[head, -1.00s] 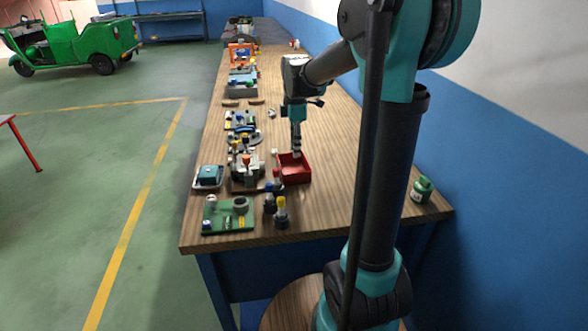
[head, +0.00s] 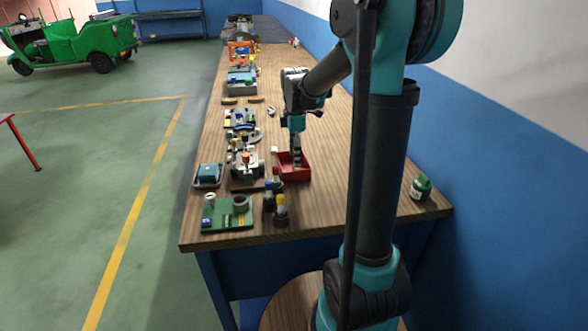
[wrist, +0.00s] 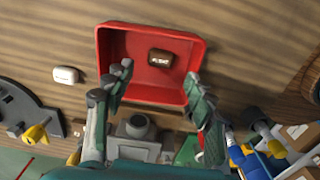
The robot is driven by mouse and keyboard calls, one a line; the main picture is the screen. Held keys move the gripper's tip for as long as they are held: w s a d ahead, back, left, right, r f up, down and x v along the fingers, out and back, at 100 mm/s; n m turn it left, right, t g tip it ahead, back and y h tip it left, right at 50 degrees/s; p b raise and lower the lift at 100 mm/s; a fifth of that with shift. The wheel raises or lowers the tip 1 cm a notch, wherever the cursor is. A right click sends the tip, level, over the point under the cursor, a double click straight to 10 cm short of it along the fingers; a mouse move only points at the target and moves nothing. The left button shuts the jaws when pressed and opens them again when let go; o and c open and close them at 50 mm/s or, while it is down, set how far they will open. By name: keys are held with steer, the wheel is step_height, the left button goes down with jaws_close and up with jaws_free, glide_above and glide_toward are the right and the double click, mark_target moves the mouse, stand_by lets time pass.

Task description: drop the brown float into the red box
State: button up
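The red box (head: 299,177) stands on the wooden workbench, and its tray-like inside fills the upper middle of the wrist view (wrist: 112,60). The brown float (wrist: 173,57), a small rounded block with pale lettering, lies inside the box near its far wall. My gripper (wrist: 160,80) is open, with its two fingers spread apart at the near side of the box and nothing between them. In the head view my gripper (head: 296,164) points down over the box. The float cannot be made out in the head view.
A small white object (wrist: 66,75) lies left of the box. A grey machine part (head: 245,170), a green board (head: 227,215) and dark bottles with coloured caps (head: 280,208) crowd the bench's left side. A green bottle (head: 421,187) stands at right.

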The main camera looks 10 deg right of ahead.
step_height(320, 180, up, 12)
stand_by(0.7)
